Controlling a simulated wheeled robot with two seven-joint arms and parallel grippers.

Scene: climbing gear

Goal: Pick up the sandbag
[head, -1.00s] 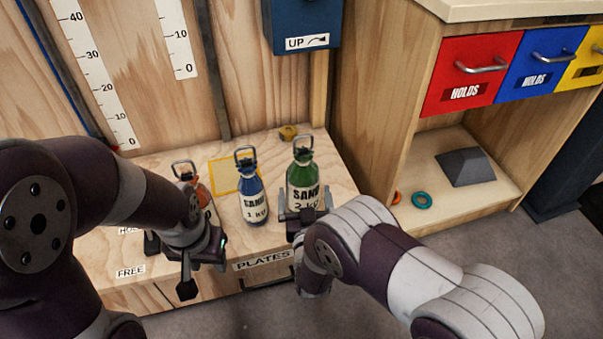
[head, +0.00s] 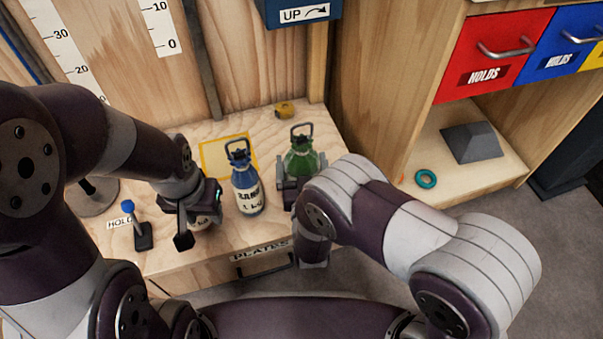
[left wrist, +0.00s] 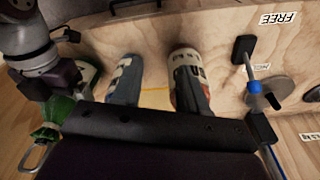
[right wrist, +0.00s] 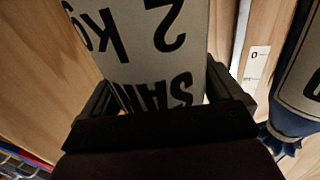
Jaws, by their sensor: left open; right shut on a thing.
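A green sandbag (head: 302,160) stands upright on the wooden box top. My right gripper (head: 290,190) is shut on it; in the right wrist view its "SAND 2 kg" label (right wrist: 150,40) fills the space between the fingers. A blue sandbag (head: 246,190) stands upright just to its left, free of both grippers; it also shows in the left wrist view (left wrist: 125,80). My left gripper (head: 195,222) is open in front of a third sandbag, mostly hidden in the head view but visible in the left wrist view (left wrist: 188,80).
A yellow tape measure (head: 284,110) lies behind the green bag. A blue-tipped stand (head: 140,232) and a grey disc (head: 93,200) are at the box's left. A shelf with a teal ring (head: 426,179) and grey wedge (head: 472,143) is at right. A yellow outline marks bare box top.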

